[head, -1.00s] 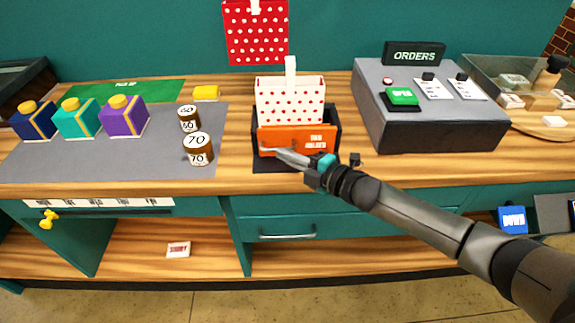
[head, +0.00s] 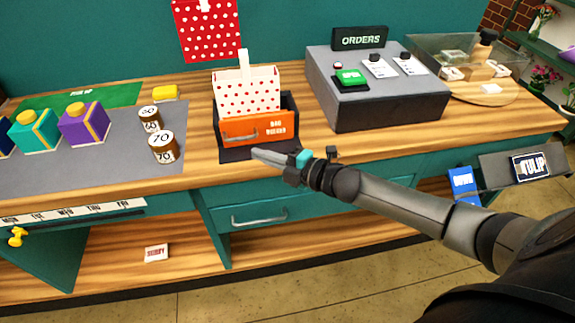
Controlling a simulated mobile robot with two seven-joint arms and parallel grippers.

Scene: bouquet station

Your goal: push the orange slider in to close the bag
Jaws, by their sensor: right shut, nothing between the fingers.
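The orange slider (head: 284,128) is on the front of a black holder (head: 234,155) on the wooden counter. It bears a grey handle and small white lettering. A white bag with red dots (head: 250,93) stands upright in the holder behind the slider, with a white tab rising above it. My right gripper (head: 256,153) is shut and empty, just in front of and below the slider's handle. I cannot tell whether its tip touches the holder. My left gripper is not in view.
A grey ORDERS console (head: 385,105) with a green button stands right of the holder. Two brown weights (head: 163,148) and gift boxes (head: 84,125) sit to the left. A red dotted bag (head: 209,30) hangs above. A drawer handle (head: 259,215) lies below the counter edge.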

